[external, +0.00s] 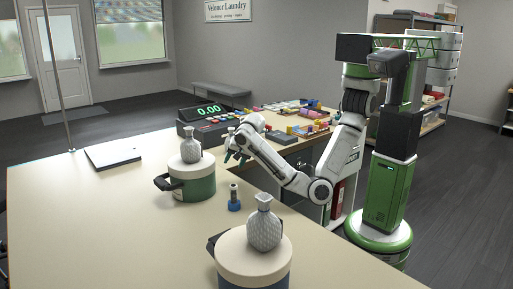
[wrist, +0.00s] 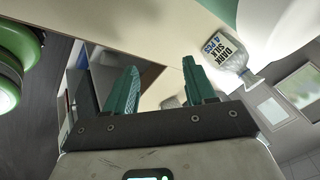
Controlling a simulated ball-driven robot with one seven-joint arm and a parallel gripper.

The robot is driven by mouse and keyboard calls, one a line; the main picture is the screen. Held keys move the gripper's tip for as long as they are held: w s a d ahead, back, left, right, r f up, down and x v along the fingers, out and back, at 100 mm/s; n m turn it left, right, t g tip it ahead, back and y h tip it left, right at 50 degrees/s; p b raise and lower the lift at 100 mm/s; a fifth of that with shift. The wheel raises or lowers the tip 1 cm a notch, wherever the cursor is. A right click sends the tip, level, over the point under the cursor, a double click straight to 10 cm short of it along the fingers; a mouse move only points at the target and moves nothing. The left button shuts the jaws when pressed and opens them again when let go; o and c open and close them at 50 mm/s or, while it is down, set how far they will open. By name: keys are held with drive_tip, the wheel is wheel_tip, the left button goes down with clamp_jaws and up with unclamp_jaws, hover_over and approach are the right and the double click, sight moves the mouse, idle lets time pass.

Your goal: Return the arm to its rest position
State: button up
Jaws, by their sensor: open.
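My gripper (external: 231,154) is at the end of my white arm, which reaches left over the counter (external: 120,215) in the external view. It is beside the green-and-cream pot (external: 193,186) with a grey tied bag (external: 191,148) on its lid. In the wrist view, the teal fingers of my gripper (wrist: 160,85) stand apart with nothing held between them. A tied bag labelled "DARK SILK 4 PCS" (wrist: 222,50) shows to the right of the fingers, clear of them.
A second pot (external: 253,262) with a grey bag (external: 263,224) stands at the front. A small blue-based item (external: 234,198) stands between the pots. A register with a green display (external: 205,116) and trays of coloured items (external: 303,128) are behind my gripper. The left counter is mostly clear.

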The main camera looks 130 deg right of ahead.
drive_tip(key=s+f+n+t+h+b, duration=0.2)
drive_tip(key=s+f+n+b, duration=0.1)
drive_tip(key=s+f+n, duration=0.65)
drive_tip(key=s+a+f+n+y+p, duration=0.1)
drive_tip(key=a+f+n+y+p, duration=0.1)
drive_tip(key=a+n, duration=0.3)
drive_tip(key=s+a+f+n+y+p, duration=0.2)
drive_tip(key=a+f+n, duration=0.3)
drive_tip(key=a, duration=0.5)
drive_tip(key=s+a+f+n+g+y+p, duration=0.1)
drive_tip(key=s+a+f+n+y+p, duration=0.1)
drive_tip(key=a+n, duration=0.3)
drive_tip(key=a+f+y, duration=0.1)
drive_tip(key=a, duration=0.1)
drive_tip(key=shift+s+a+f+n+y+p, duration=0.25)
drive_tip(key=shift+a+f+n+y+p, duration=0.1)
drive_tip(key=shift+a+f+y, duration=0.05)
